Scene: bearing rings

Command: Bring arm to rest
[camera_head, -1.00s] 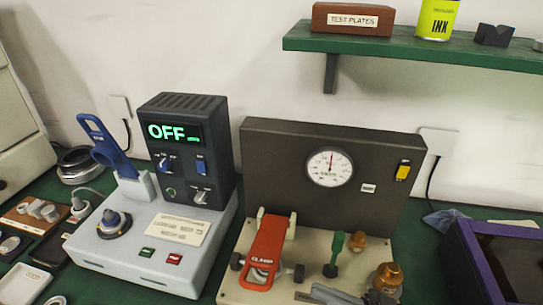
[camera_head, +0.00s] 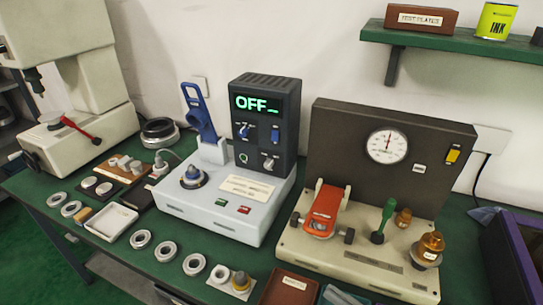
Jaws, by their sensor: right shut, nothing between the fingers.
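My left gripper is not in view.
The fixture carries a red clamp (camera_head: 322,212), a green-handled lever (camera_head: 385,215), brass knobs (camera_head: 430,245) and a dial gauge (camera_head: 388,146). A control box reading OFF (camera_head: 265,125) stands to its left. Several bearing rings (camera_head: 166,251) lie along the front. A purple-edged bin (camera_head: 515,255) is at right.

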